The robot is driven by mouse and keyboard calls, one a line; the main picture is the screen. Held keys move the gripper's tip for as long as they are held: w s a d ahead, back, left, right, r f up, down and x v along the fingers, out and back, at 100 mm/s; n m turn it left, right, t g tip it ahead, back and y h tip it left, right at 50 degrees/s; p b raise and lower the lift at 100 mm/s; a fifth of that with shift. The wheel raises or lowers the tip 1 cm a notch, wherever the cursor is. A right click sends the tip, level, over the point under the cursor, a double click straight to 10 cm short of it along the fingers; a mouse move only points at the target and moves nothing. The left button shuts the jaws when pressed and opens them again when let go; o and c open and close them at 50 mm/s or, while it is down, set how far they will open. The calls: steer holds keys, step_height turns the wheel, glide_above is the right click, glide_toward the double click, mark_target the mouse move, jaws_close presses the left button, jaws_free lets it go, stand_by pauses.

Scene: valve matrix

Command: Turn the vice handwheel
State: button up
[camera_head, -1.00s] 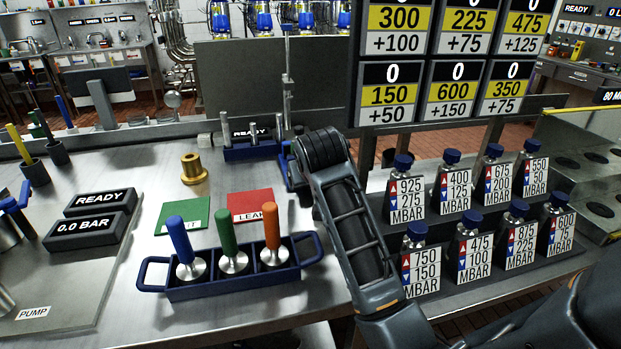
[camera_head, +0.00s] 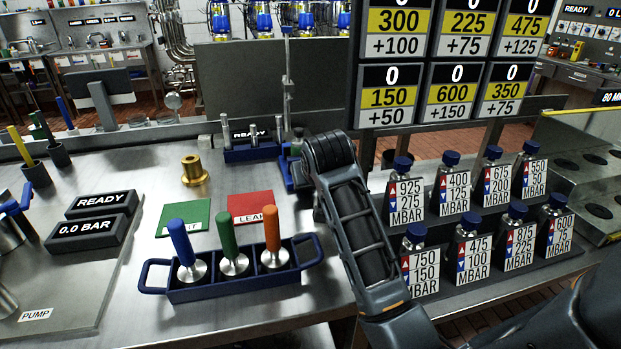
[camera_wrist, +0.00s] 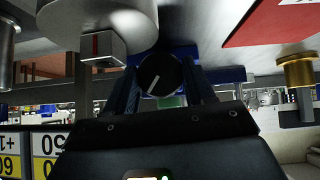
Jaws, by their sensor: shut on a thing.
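The blue vice (camera_head: 297,178) stands on the bench just left of my arm's end in the head view, partly hidden by it. In the wrist view, the vice handwheel (camera_wrist: 160,76) is a dark round knob with a white line across its face, tilted up to the right. My gripper (camera_wrist: 162,70) is shut on the handwheel, with one finger on each side of it. Blue vice body (camera_wrist: 222,74) shows behind the fingers. In the head view the fingers are hidden behind my own arm.
A brass fitting (camera_head: 193,170), a green card (camera_head: 184,217) and a red LEAK card (camera_head: 250,207) lie left of the vice. A blue tray (camera_head: 233,288) holds three coloured-handled tools. Labelled bottles (camera_head: 466,235) stand close on the right, below a number board (camera_head: 430,93).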

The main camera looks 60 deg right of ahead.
steer(key=shift+s+d+r+m+t+y+p, duration=0.15)
steer(key=shift+m+t+y+p, duration=0.3)
steer(key=shift+p, duration=0.35)
steer(key=shift+f+m+t+y+p, duration=0.2)
steer(key=shift+m+t+y+p, duration=0.4)
steer(key=shift+t, duration=0.35)
steer(key=o, duration=1.1)
steer(key=shift+c, duration=0.2)
steer(key=shift+v, duration=3.9)
